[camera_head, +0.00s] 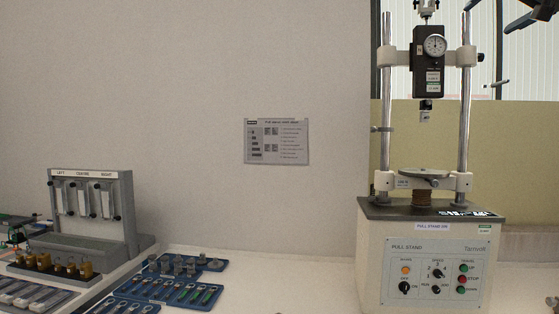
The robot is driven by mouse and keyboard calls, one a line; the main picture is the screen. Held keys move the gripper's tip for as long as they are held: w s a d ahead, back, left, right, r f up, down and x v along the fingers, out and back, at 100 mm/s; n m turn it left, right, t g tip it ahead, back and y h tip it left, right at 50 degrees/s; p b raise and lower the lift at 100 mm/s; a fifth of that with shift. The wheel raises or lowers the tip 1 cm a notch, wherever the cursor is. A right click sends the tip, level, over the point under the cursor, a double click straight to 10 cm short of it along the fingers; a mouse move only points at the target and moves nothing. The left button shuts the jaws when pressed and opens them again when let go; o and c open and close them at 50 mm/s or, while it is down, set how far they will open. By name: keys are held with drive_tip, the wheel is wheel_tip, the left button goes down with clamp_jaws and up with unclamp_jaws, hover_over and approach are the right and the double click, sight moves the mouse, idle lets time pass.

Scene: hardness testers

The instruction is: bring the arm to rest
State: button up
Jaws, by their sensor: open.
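My gripper (497,14) shows only in part at the top right corner, as dark shapes cut off by the picture's upper edge. Its jaws are apart and nothing shows between them. It is high up, to the right of the pull stand's upper part in the picture. How far it is from the stand in depth I cannot tell. Most of my arm is out of view.
The pull stand (437,268) with two steel columns and a dial gauge (434,46) stands at the right. A grey rack (91,212) marked left, centre, right stands at the left. Blue trays (187,290) hold small parts. The counter (295,280) between is clear. A notice (277,142) hangs behind.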

drive_tip(key=w+a+f+g+y, duration=0.1)
drive_tip(key=w+a+f+g, duration=0.2)
drive_tip(key=f, duration=0.8)
drive_tip(key=w+a+f+g+y, duration=0.1)
drive_tip(key=w+a+f, duration=0.3)
drive_tip(key=f, duration=0.7)
drive_tip(key=w+a+f+n+g+y, duration=0.15)
drive_tip(key=a+f, duration=0.35)
drive_tip(key=f, duration=0.5)
drive_tip(key=a+f+n+g+y, duration=0.1)
drive_tip(key=a+f+g, duration=0.25)
drive_tip(key=f, duration=0.75)
drive_tip(key=s+a+f+n+g, duration=0.1)
drive_tip(key=s+a+f+g, duration=0.1)
drive_tip(key=s+a+f, duration=0.5)
drive_tip(key=s+a+f+n+g, duration=0.1)
drive_tip(key=a+f, duration=0.4)
drive_tip(key=f, duration=0.6)
drive_tip(key=s+a+f+n+g, duration=0.2)
drive_tip(key=s+a+f, duration=0.2)
drive_tip(key=s+f, duration=0.3)
drive_tip(key=s+a+f+n+g, duration=0.2)
drive_tip(key=s+f, duration=0.5)
drive_tip(key=s, duration=0.4)
drive_tip(key=shift+a+f+g, duration=0.2)
drive_tip(key=shift+a+g, duration=0.3)
drive_tip(key=shift+a, duration=0.7)
drive_tip(key=shift+h, duration=0.25)
